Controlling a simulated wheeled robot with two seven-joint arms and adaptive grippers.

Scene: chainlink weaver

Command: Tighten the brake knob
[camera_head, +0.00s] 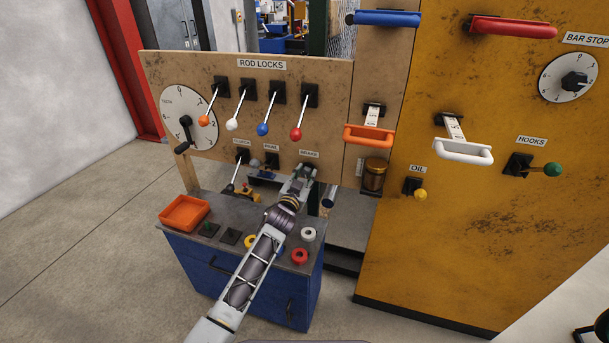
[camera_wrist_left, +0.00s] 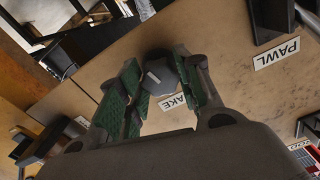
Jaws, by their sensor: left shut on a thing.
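The brake knob (camera_wrist_left: 162,74) is a dark grey, many-sided knob on the wooden panel, seen in the left wrist view. Its label (camera_wrist_left: 175,102) is partly covered, with only "AKE" readable there; the full BRAKE label (camera_head: 309,154) shows in the head view. My left gripper (camera_head: 303,174) is at the panel just under that label. In the left wrist view my left gripper (camera_wrist_left: 160,85) has its green-padded fingers on both sides of the knob, shut on it. The knob is largely hidden by the gripper in the head view. My right gripper is not in view.
Rod lock levers (camera_head: 263,128) with coloured balls stick out above. A glass oil jar (camera_head: 374,175) and an orange handle (camera_head: 369,134) are to the right. Below stands a blue cabinet (camera_head: 240,275) with an orange tray (camera_head: 184,213) and several coloured rings, including a red one (camera_head: 299,256).

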